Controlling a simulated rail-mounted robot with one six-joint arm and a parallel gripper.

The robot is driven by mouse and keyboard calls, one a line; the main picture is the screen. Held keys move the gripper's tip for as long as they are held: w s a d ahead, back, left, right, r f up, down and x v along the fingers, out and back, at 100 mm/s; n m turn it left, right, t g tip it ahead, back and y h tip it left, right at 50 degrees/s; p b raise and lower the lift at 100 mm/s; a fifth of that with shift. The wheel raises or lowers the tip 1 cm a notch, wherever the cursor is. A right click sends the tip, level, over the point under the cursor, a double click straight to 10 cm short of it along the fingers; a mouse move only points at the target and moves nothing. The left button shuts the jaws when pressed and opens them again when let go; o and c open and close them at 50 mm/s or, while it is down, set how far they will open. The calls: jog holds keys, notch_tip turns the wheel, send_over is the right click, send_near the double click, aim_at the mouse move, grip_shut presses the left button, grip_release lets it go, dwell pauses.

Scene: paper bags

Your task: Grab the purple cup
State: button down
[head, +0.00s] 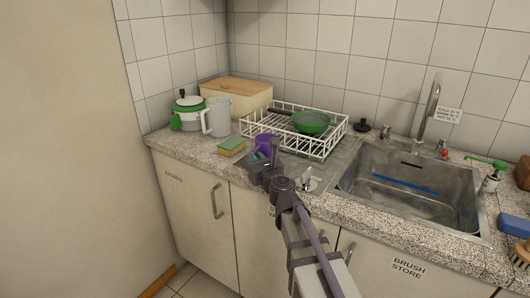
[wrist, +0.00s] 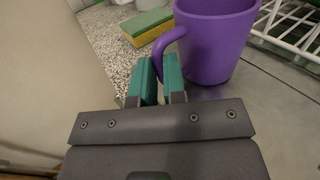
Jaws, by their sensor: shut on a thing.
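The purple cup (head: 265,141) stands upright on the counter, just in front of the white dish rack. In the wrist view the purple cup (wrist: 217,42) fills the upper right, with its curved handle towards the left. My gripper (head: 259,157) reaches the cup from the front. In the wrist view the teal fingertips of my gripper (wrist: 160,76) are close together and shut on the cup's handle. The lower end of the handle is hidden between the fingers.
The white dish rack (head: 283,133) holds a green pan (head: 312,122). A yellow and green sponge (head: 231,146) lies left of the cup. A pale jug (head: 215,117), a white and green pot (head: 187,107) and a wooden-lidded box (head: 238,93) stand behind. The sink (head: 408,190) is right.

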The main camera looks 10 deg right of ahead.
dwell(0.3)
notch_tip(320, 180, up, 10)
jog(key=p, duration=1)
